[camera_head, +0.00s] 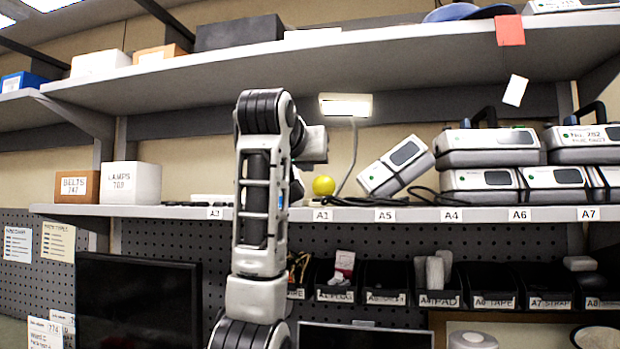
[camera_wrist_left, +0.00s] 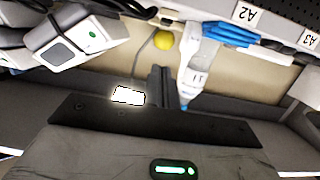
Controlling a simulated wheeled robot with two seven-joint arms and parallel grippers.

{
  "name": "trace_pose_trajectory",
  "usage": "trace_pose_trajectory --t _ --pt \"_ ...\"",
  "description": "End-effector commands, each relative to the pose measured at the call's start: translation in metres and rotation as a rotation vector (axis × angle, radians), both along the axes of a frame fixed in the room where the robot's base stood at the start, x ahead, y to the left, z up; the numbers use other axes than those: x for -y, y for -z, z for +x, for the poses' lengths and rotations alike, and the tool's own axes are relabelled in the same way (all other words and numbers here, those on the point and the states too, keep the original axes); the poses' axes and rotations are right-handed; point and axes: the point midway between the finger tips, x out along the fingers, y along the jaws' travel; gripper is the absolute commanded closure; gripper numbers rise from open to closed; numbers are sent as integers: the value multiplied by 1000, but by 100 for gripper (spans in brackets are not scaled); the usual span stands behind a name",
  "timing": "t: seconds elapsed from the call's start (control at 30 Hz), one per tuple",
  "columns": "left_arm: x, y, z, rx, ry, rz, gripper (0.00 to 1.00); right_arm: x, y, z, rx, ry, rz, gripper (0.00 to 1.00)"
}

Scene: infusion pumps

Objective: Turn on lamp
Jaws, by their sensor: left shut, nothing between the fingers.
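The lamp (camera_head: 345,105) stands on the middle shelf, with a thin curved neck and a flat rectangular head whose face is bright white, as if lit. Its bright head (camera_wrist_left: 128,95) also shows in the left wrist view, left of my fingers. My left gripper (camera_wrist_left: 160,88) is shut and empty, its dark fingers pointing toward the shelf; they look close to the lamp head, but I cannot tell whether they touch. In the head view my left arm stands upright before the shelf and mostly hides this gripper. My right gripper is out of view.
A yellow ball (camera_head: 323,186) sits by the lamp's neck. A white and blue bottle (camera_wrist_left: 196,75) stands right of my fingers in the wrist view. A tilted pump (camera_head: 396,166) and stacked pumps (camera_head: 488,148) are to the right. The upper shelf (camera_head: 400,50) overhangs the lamp.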

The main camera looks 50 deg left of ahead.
Motion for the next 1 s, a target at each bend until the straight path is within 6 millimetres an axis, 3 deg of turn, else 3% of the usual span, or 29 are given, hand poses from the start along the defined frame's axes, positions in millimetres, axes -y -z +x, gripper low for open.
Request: trace_pose_trajectory --t 0.1,0.3,1.0 --pt "11 -2 -17 5 1 0 100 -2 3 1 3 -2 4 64" --pt "19 -4 -30 1 0 0 100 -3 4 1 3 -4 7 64" --pt "19 -5 -31 1 0 -1 100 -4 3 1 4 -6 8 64"
